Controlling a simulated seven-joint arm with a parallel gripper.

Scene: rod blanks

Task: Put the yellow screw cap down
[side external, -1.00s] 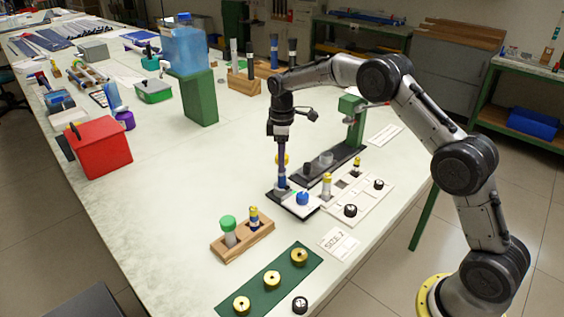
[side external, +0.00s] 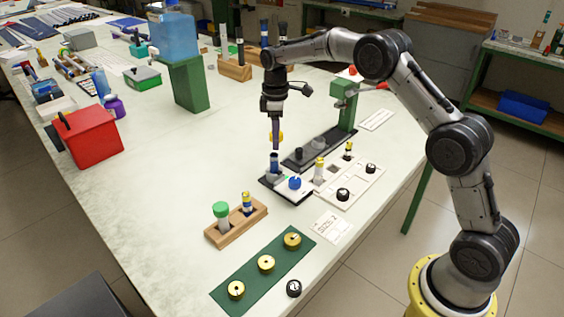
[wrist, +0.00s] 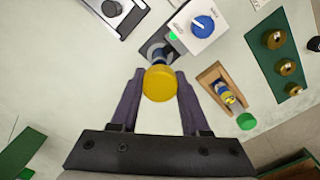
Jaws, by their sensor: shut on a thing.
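My gripper (side external: 276,145) is shut on the yellow screw cap (wrist: 159,84), which sits between the two dark fingers in the wrist view. In the side view the yellow cap (side external: 281,136) shows partly behind the fingers. Below the fingertips, a dark blue tube (side external: 274,162) stands upright in a holder on a black base. A small gap shows between fingertips and tube. In the wrist view the tube (wrist: 160,54) lies just beyond the cap and is partly hidden by it.
A white box with a blue knob (side external: 295,182) adjoins the tube. A wooden block (side external: 235,224) holds a green-capped tube and a smaller vial. A green mat (side external: 228,293) carries brass rings. A white tray (side external: 357,188) holds small parts. Open table lies to the left.

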